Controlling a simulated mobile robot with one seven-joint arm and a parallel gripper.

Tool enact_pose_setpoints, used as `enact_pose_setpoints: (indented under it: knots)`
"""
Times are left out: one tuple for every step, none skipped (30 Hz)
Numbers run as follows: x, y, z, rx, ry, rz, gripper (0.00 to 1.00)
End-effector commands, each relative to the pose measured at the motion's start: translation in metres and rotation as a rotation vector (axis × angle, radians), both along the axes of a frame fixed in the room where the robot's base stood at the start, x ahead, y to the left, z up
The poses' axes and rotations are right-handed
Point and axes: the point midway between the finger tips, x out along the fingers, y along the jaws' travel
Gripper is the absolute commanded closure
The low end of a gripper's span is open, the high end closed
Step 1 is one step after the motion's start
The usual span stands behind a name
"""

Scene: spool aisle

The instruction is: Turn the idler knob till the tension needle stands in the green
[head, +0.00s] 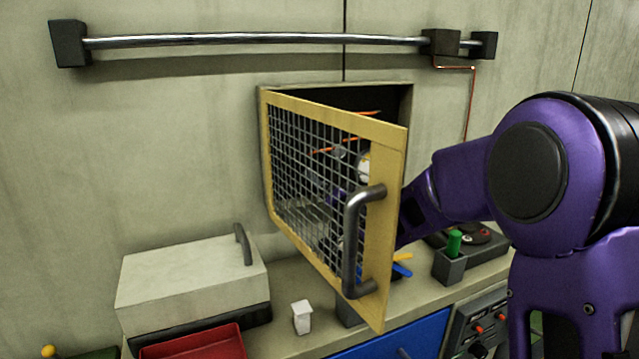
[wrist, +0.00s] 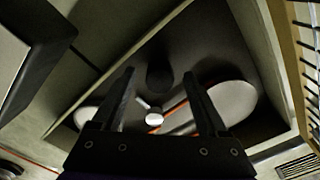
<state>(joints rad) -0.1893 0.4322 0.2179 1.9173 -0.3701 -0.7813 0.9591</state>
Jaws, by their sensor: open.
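In the head view a yellow-framed mesh door (head: 393,200) stands swung open in front of a wall recess (head: 395,100). Through the mesh show an orange wire (head: 340,147) and a pale round face (head: 363,164), perhaps the tension gauge; no needle or green band can be read. My gripper is behind the door there, mostly hidden. In the wrist view my gripper (wrist: 159,74) is open and empty, pointing into the recess. A dark round piece (wrist: 160,82) shows between its fingers, with a small silver round piece (wrist: 153,114) below. I cannot tell which is the idler knob.
Grey discs (wrist: 234,98) sit beside the fingers. The door's handle (head: 352,240) juts out near my arm. A rail (head: 250,40) crosses the wall above.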

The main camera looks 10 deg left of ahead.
Motion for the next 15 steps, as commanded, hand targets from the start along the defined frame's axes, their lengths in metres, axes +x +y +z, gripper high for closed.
enact_pose_setpoints:
  knots:
    - [0.004, 0.0037, -0.0007, 0.0, 0.002, 0.001, 0.23]
    - [0.0058, 0.0051, -0.0004, 0.0, 0.001, 0.001, 0.23]
    - [0.0078, 0.0066, 0.0, 0.0, 0.001, 0.001, 0.23]
    - [0.0089, 0.0073, -0.0001, 0.0, 0.001, 0.001, 0.23]
    - [0.0097, 0.0079, -0.0003, 0.0, 0.001, 0.001, 0.23]
    - [0.0105, 0.0083, -0.0004, 0.0, 0.0, 0.0, 0.23]
    - [0.011, 0.0085, -0.0004, 0.0, 0.0, 0.0, 0.23]
    - [0.0112, 0.0086, -0.0004, 0.0, 0.001, -0.001, 0.23]
    - [0.0113, 0.0086, -0.0004, 0.0, 0.001, -0.001, 0.23]
    - [0.0113, 0.0086, -0.0004, 0.0, 0.001, -0.001, 0.23]
    - [0.0112, 0.0085, -0.0004, 0.0, 0.001, -0.001, 0.23]
    - [0.0112, 0.0084, -0.0004, 0.0, 0.001, -0.001, 0.23]
    - [0.0112, 0.0084, -0.0004, 0.0, 0.001, -0.001, 0.23]
    - [0.0111, 0.0085, -0.0004, 0.0, 0.001, -0.001, 0.23]
    - [0.0111, 0.0084, -0.0004, 0.0, 0.001, -0.001, 0.31]
